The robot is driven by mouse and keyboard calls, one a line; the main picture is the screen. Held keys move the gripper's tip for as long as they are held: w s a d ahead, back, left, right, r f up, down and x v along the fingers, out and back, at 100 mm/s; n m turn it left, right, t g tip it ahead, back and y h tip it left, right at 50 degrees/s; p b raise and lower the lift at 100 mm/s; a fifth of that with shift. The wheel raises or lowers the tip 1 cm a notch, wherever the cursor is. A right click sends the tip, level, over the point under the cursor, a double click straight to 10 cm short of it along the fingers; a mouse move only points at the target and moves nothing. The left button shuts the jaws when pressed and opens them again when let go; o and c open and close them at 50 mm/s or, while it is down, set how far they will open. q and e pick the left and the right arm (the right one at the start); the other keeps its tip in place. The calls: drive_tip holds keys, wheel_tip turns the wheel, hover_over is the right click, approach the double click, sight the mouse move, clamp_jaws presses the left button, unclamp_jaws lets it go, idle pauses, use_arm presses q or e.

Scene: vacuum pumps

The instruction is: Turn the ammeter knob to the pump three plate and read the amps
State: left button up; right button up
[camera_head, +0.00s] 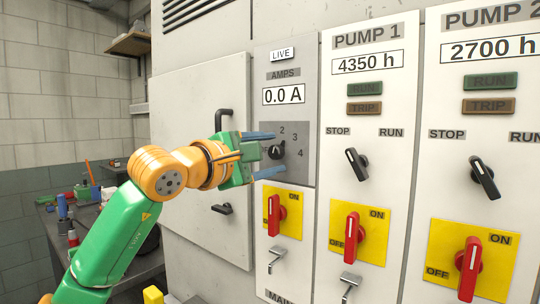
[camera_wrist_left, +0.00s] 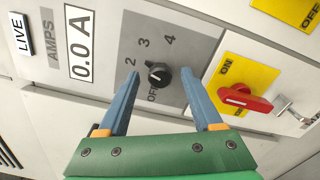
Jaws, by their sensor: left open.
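The ammeter panel (camera_head: 300,125) is grey, with a LIVE label, an AMPS label and a display (camera_head: 284,96) reading 0.0 A. Its black round knob (camera_head: 277,150) also shows in the left wrist view (camera_wrist_left: 158,75), with OFF, 2, 3 and 4 visible around it. The 1 is not visible. The knob's white mark appears to be on the OFF side; its exact setting is hard to tell. My left gripper (camera_head: 279,153) is open, its blue fingers on either side of the knob, with gaps visible in the wrist view. My right gripper is out of view.
Below the knob is a red switch (camera_head: 277,214) on a yellow plate. To the right, the PUMP 1 (camera_head: 366,40) and PUMP 2 (camera_head: 490,18) panels carry protruding black and red switches. A door handle (camera_head: 222,118) is left of the panel; a cluttered bench (camera_head: 120,262) stands further left.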

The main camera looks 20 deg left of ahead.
use_arm(q)
drive_tip(key=shift+b+v, duration=0.45)
drive_tip(key=shift+v, duration=0.4)
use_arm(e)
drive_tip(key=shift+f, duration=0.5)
use_arm(q)
drive_tip(key=shift+s+a+f+b, duration=0.1)
drive_tip(key=shift+s+f+b, duration=0.05)
drive_tip(key=shift+s+b, duration=0.3)
drive_tip(key=b+v, duration=0.1)
drive_tip(key=v, duration=0.4)
drive_tip(key=shift+b, duration=0.4)
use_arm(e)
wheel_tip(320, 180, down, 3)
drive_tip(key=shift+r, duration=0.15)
